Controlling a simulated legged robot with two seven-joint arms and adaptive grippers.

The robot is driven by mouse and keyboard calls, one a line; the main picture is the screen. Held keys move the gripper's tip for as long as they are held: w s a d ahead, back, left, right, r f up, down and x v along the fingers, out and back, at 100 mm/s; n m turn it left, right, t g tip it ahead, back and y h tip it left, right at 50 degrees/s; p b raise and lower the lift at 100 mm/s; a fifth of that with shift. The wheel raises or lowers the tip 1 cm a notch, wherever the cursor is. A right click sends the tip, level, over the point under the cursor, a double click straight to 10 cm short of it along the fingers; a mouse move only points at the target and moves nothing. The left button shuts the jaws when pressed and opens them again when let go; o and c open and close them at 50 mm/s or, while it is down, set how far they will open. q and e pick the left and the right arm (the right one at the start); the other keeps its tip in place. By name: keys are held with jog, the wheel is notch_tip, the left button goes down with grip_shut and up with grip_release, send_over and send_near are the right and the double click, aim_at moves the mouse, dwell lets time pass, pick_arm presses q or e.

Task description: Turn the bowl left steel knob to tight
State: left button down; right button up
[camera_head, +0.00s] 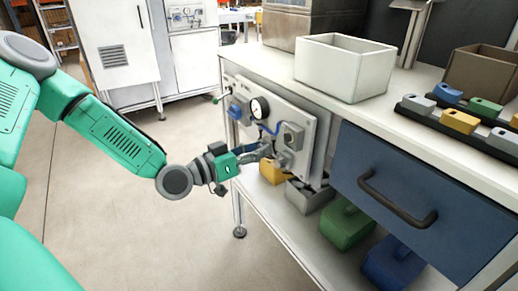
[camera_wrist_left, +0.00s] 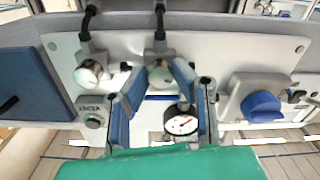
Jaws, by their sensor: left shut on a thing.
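A pale panel (camera_head: 304,118) hangs on the side of the workbench, with a pressure gauge (camera_head: 259,108) and fittings. The left wrist view shows two round steel knobs below dark stems. My left gripper (camera_head: 270,152) reaches the panel from the left. In the left wrist view its fingers (camera_wrist_left: 161,72) lie on both sides of the middle steel knob (camera_wrist_left: 159,78) and are shut on it. The other steel knob (camera_wrist_left: 88,73) is to the left, apart from the fingers. I cannot tell the knob's turn angle. My right gripper is not in view.
A blue knob (camera_wrist_left: 262,106) and the gauge (camera_wrist_left: 181,125) sit close to the fingers in the left wrist view. A blue drawer (camera_head: 420,200) is right of the panel. Coloured blocks, including a green one (camera_head: 345,224), stand on the lower shelf. Floor left of the bench is clear.

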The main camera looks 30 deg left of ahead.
pick_arm(q)
jog(key=shift+w+r+m+p, duration=0.15)
jog(key=shift+m+p, duration=0.2)
jog(key=shift+m, duration=0.25)
jog(key=m+p, duration=0.1)
jog(key=m, duration=0.3)
jog(key=shift+p, duration=0.4)
jog(key=shift+f+m+p, duration=0.2)
jog(key=shift+m+p, duration=0.75)
jog(key=shift+m, duration=2.85)
jog(key=c, duration=1.3)
grip_release()
jog(key=shift+c, duration=0.2)
jog(key=shift+s, duration=0.2)
